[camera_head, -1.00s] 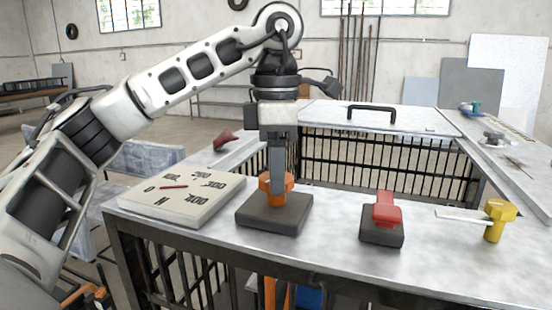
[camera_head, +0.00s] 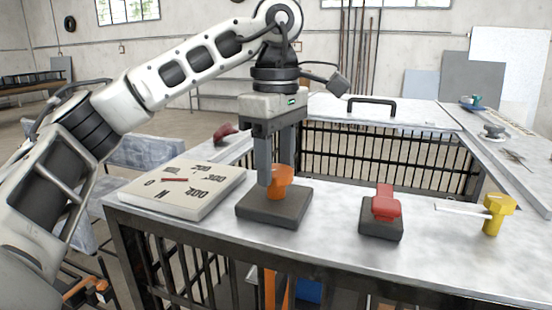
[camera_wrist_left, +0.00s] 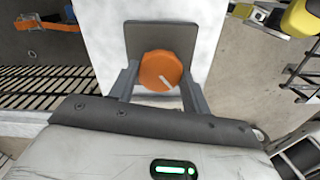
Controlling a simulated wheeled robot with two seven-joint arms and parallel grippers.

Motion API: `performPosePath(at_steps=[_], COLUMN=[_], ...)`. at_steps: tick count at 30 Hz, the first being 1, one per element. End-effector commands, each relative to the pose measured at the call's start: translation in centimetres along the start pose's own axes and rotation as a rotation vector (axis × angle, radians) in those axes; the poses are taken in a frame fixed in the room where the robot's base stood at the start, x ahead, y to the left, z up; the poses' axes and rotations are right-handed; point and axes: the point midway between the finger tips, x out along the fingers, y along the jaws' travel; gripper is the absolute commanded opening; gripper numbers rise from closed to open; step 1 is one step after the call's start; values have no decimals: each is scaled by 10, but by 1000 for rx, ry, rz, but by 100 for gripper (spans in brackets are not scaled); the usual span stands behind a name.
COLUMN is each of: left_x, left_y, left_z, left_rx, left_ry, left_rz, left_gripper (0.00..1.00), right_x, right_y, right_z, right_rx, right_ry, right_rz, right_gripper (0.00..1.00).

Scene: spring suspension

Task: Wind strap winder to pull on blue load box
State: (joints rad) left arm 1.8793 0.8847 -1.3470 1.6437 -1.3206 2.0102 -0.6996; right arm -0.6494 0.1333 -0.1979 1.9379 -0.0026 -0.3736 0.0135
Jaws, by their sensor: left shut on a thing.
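The strap winder is an orange knob (camera_head: 280,184) on a dark square base (camera_head: 274,208) on the table. In the left wrist view the knob (camera_wrist_left: 160,70) has a white mark on its top. My left gripper (camera_head: 276,176) points straight down and is shut on the knob, one finger on each side. The blue load box (camera_head: 308,291) shows only in part below the table edge. An orange strap (camera_head: 270,288) hangs beside it. A gauge plate (camera_head: 185,192) marked N with a red needle lies left of the winder. My right gripper is not in view.
A red lever (camera_head: 385,203) on a dark block and a yellow knob (camera_head: 494,215) with a white bar stand to the right on the table. A red part (camera_head: 225,133) lies behind the gauge. A black railing (camera_head: 375,158) runs behind the winder.

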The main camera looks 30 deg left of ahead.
Motion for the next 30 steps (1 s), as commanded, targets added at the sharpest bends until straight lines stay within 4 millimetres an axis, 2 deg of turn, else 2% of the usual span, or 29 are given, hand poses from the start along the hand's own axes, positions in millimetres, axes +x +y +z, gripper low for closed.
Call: performPosePath(at_steps=[12, 13, 15, 30], left_x=[0, 0, 0, -5], left_y=[0, 0, 0, 0], left_z=[0, 0, 0, 0], left_rx=[7, 7, 7, 6], left_ry=[0, 0, 0, 1], left_rz=[1, 1, 1, 3], left_gripper=[25, 53, 70, 70], right_x=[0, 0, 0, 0], right_y=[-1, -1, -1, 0], right_z=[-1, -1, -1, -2], right_rx=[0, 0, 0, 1], right_ry=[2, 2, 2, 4], right_rz=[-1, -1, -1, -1], right_gripper=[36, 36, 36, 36])
